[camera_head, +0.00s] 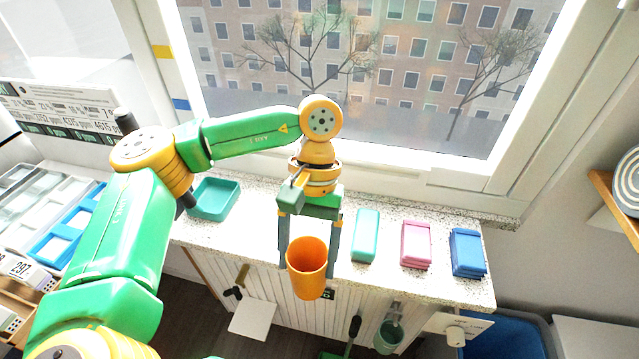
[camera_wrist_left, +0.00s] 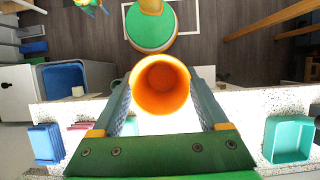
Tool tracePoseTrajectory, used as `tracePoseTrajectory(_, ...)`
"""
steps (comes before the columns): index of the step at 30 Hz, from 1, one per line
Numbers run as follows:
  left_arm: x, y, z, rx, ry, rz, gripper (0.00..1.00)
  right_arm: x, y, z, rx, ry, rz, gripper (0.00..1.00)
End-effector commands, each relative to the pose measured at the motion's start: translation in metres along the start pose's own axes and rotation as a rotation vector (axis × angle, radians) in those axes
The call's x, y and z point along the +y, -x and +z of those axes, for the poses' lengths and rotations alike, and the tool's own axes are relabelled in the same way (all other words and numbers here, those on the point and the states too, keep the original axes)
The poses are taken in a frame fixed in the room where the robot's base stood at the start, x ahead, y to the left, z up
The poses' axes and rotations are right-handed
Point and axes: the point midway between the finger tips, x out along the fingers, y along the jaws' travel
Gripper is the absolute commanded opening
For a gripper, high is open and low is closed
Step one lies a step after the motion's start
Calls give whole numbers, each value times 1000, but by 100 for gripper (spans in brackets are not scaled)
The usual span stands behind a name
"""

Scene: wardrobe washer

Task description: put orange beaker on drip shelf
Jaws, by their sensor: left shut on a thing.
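The orange beaker (camera_head: 306,270) is held upright between the two fingers of my left gripper (camera_head: 308,264), which points down at the front edge of the counter. In the left wrist view the beaker (camera_wrist_left: 160,86) shows its open, empty mouth between the fingers (camera_wrist_left: 160,100). No shelf is clearly marked as the drip shelf. A small white shelf (camera_head: 252,319) sticks out from the counter front, below and left of the beaker. Another white ledge (camera_head: 445,323) with a knob is at the right. My right gripper is not in view.
The speckled counter (camera_head: 345,272) carries a teal tray (camera_head: 214,199), a teal block (camera_head: 365,235), pink cloths (camera_head: 416,245) and blue cloths (camera_head: 467,253). A green cup (camera_head: 388,337) hangs on the front. A window stands behind. A blue bin (camera_head: 510,338) is at lower right.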

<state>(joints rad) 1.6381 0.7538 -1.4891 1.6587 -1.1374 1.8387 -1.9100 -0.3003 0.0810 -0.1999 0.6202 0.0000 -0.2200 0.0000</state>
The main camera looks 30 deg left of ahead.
Motion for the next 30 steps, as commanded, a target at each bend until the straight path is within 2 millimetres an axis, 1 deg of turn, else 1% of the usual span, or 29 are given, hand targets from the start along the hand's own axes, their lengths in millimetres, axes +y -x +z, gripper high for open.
tracePoseTrajectory(4,-7,17,10,-2,442,189,0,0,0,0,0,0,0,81)
tracePoseTrajectory(8,-24,34,15,3,887,367,0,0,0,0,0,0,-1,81)
tracePoseTrajectory(9,-30,40,16,5,1026,424,0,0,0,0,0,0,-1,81)
tracePoseTrajectory(11,-41,48,18,6,1239,510,0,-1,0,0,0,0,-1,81)
tracePoseTrajectory(12,-49,53,19,9,1380,568,0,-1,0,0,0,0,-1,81)
tracePoseTrajectory(14,-61,61,21,11,1593,656,0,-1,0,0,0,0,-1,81)
tracePoseTrajectory(15,-69,66,23,14,1728,713,0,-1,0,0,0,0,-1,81)
tracePoseTrajectory(18,-86,77,27,14,2028,839,0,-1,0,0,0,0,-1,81)
tracePoseTrajectory(21,-99,86,31,9,2245,936,0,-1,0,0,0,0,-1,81)
tracePoseTrajectory(24,-107,91,34,6,2378,994,0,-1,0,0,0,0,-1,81)
tracePoseTrajectory(27,-111,93,35,5,2444,1017,0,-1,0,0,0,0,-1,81)
tracePoseTrajectory(30,-112,93,36,4,2458,1020,0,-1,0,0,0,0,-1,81)
